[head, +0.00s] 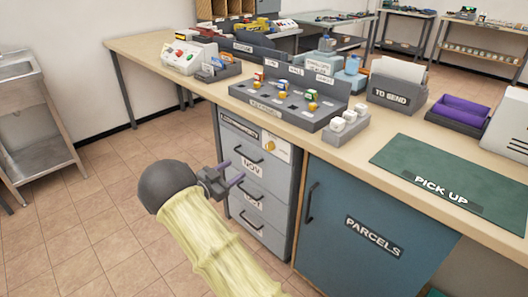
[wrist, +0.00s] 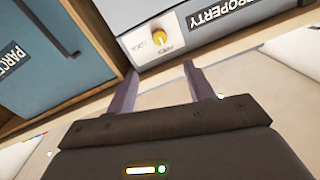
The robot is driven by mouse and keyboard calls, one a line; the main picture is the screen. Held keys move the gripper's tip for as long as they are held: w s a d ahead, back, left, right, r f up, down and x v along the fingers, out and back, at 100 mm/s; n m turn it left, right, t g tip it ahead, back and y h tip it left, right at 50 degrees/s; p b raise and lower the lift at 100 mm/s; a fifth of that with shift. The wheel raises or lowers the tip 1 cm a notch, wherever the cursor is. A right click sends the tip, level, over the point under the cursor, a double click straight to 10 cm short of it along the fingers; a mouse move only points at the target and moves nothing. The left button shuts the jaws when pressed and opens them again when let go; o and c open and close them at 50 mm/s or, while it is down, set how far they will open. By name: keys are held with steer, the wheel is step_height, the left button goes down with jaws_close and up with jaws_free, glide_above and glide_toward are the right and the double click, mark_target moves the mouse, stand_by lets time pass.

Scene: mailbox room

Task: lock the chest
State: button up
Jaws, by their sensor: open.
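The chest is a grey drawer cabinet (head: 270,190) under the counter, with drawers labelled NOV and OCT. A yellow lock knob (head: 270,146) sits on a white plate at the right of its top drawer. In the wrist view the knob (wrist: 160,38) shows beside small lettering that looks like LOCK, near the word PROPERTY. My gripper (head: 231,172) is open and empty in front of the drawers, left of and below the knob in the head view. In the wrist view the knob lies beyond the gap between my fingers (wrist: 157,72), apart from them. The drawers look closed.
A blue PARCELS cabinet (head: 345,220) stands to the right of the chest. The counter (head: 345,150) above carries a grey sorting rack (head: 285,105), a TO SEND box (head: 395,90) and a green PICK UP mat (head: 440,175). Tiled floor (head: 90,220) is open to the left.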

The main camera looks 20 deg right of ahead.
mark_target(268, 148)
steer(key=b+x, duration=0.2)
steer(key=x, duration=1.4)
steer(key=shift+b, duration=0.4)
steer(key=shift+s, duration=0.1)
steer(key=c, duration=1)
steer(key=shift+o, duration=0.2)
